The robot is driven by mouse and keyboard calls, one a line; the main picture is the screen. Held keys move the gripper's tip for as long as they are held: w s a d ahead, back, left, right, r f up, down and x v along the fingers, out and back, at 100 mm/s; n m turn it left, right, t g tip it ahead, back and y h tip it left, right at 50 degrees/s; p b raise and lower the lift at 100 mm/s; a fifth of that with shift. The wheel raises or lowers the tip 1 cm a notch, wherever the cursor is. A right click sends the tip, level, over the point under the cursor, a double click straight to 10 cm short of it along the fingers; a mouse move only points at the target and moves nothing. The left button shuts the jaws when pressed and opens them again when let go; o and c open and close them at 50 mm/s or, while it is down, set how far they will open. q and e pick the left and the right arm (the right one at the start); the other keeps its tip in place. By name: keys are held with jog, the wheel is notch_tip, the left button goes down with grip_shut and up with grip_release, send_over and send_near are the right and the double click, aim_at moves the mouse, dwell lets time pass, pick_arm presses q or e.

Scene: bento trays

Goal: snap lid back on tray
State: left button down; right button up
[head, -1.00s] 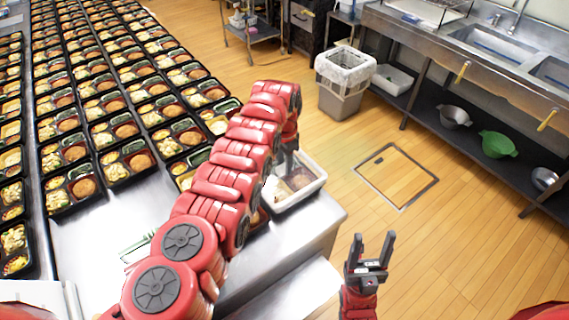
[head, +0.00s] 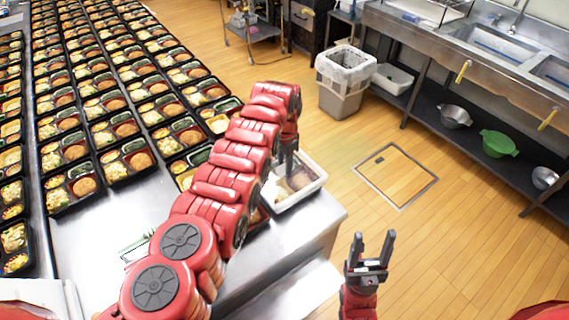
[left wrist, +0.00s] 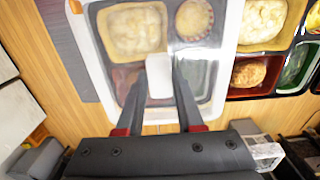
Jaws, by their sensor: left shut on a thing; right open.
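A white-rimmed tray (head: 322,179) sits at the front right corner of the metal table. In the left wrist view, its pale rim (left wrist: 232,32) surrounds several food compartments, which look hazy, as if under a clear lid (left wrist: 172,57). My left gripper (head: 290,163) points down over the tray. In the left wrist view its fingers (left wrist: 163,65) are shut on a small white part of the lid. I cannot tell whether the lid's edges are seated, as my arm hides part of the tray. My right gripper (head: 372,247) is open and empty, off the table's right side.
Many black bento trays (head: 126,158) fill the table's left and back. The metal table top (head: 110,215) is bare near the front, with a small green-striped item (head: 135,247) on it. A grey bin (head: 343,98) and a sink counter (head: 480,70) stand across the open wooden floor.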

pick_arm(q)
jog(key=shift+f, duration=0.25)
dwell(0.3)
jog(key=shift+f+b, duration=0.95)
jog(key=shift+b, duration=0.2)
jog(key=shift+f, duration=0.1)
jog(key=shift+c, duration=2.3)
grip_release()
jog(key=shift+o, duration=0.3)
jog(key=o, duration=0.4)
